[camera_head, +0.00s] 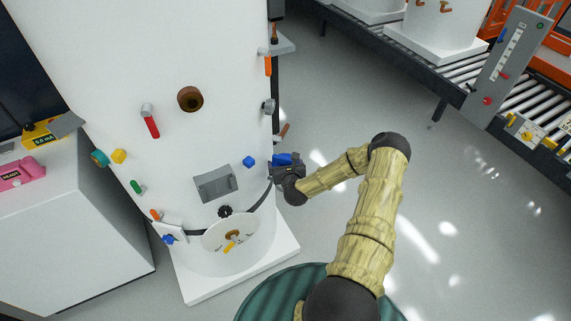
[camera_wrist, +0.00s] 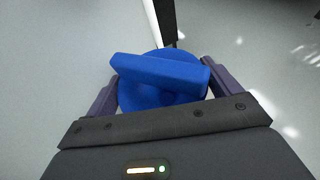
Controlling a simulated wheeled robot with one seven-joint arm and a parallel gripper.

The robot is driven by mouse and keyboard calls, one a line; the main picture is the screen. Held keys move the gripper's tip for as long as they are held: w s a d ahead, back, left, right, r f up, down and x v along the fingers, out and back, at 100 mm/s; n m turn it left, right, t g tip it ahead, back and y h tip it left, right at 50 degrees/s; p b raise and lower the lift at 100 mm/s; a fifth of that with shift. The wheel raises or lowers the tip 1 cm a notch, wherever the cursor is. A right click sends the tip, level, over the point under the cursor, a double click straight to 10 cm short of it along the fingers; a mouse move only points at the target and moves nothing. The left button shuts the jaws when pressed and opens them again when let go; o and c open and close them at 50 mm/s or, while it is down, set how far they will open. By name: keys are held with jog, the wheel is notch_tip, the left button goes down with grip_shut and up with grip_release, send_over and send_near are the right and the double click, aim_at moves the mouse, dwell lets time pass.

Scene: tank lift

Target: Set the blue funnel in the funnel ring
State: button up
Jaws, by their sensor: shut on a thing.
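My gripper (camera_head: 284,166) is beside the right side of the white tank (camera_head: 218,60), in the head view. It is shut on a blue piece (camera_head: 283,159), which I take to be the blue funnel. In the wrist view, the blue funnel (camera_wrist: 160,72) sits between the two purple-grey fingers of my gripper (camera_wrist: 162,85). A blue bar lies across its round body, slightly tilted. Its underside is hidden. I cannot surely pick out the funnel ring; a brown round ring-like opening (camera_head: 190,99) is on the upper tank front.
The tank carries several coloured valves and knobs, a grey box (camera_head: 215,183) and a white dial (camera_head: 232,239). A grey bracket (camera_head: 284,45) juts from its upper right. A white cabinet (camera_head: 60,215) stands left. A roller conveyor (camera_head: 455,75) runs behind right. Floor right of the tank is clear.

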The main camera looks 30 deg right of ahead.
jog(key=shift+f+b, duration=2)
jog(key=shift+f, duration=0.55)
jog(key=shift+f+b, duration=2.55)
jog(key=shift+f, duration=0.2)
jog(key=o, duration=0.5)
jog(key=shift+o, duration=1.1)
jog(key=shift+s, duration=0.1)
jog(key=v, duration=1.7)
jog(key=shift+b, duration=0.3)
jog(key=shift+s+f, duration=0.1)
jog(key=shift+s, duration=0.05)
